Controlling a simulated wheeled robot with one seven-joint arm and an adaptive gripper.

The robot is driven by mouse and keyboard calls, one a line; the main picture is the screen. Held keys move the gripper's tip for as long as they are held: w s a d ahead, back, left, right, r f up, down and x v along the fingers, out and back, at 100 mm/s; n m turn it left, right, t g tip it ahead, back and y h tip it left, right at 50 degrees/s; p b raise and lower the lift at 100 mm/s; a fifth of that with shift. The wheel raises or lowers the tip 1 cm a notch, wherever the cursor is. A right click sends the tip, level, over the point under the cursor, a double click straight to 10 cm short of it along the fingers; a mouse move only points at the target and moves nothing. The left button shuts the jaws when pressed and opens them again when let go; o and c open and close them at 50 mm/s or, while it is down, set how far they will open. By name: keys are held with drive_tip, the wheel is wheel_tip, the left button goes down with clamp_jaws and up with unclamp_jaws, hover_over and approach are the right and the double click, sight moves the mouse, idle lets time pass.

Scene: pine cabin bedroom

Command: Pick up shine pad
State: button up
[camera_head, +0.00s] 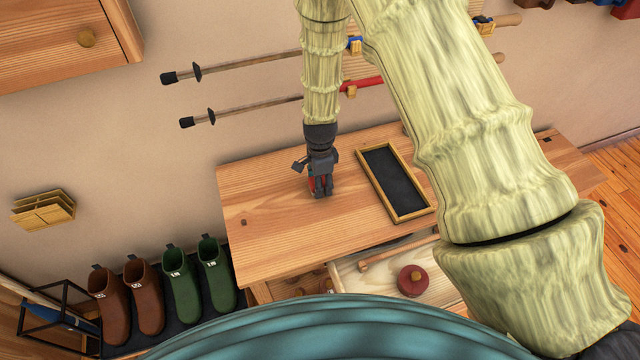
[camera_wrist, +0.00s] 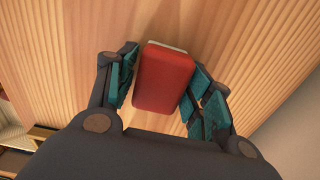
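The shine pad, which I take to be a red block with rounded corners and a pale edge (camera_wrist: 164,78), lies on the wooden tabletop in the wrist view. My gripper (camera_wrist: 160,88) has its teal-padded fingers on either side of it. A narrow strip of wood shows between the left finger and the pad; the right finger is very close to or touching it. In the head view my gripper (camera_head: 321,184) points down at the table (camera_head: 270,228), and only a sliver of the red pad (camera_head: 312,184) shows beside it.
A dark tray with a wooden rim (camera_head: 428,209) lies right of my gripper. Below, an open drawer (camera_head: 350,283) holds a round red-lidded item (camera_head: 412,281) and a wooden-handled tool. Boots (camera_head: 182,296) stand at lower left. Poles (camera_head: 240,69) hang on the wall behind.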

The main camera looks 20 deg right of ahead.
drive_tip(key=c, duration=0.5)
drive_tip(key=shift+c, duration=0.2)
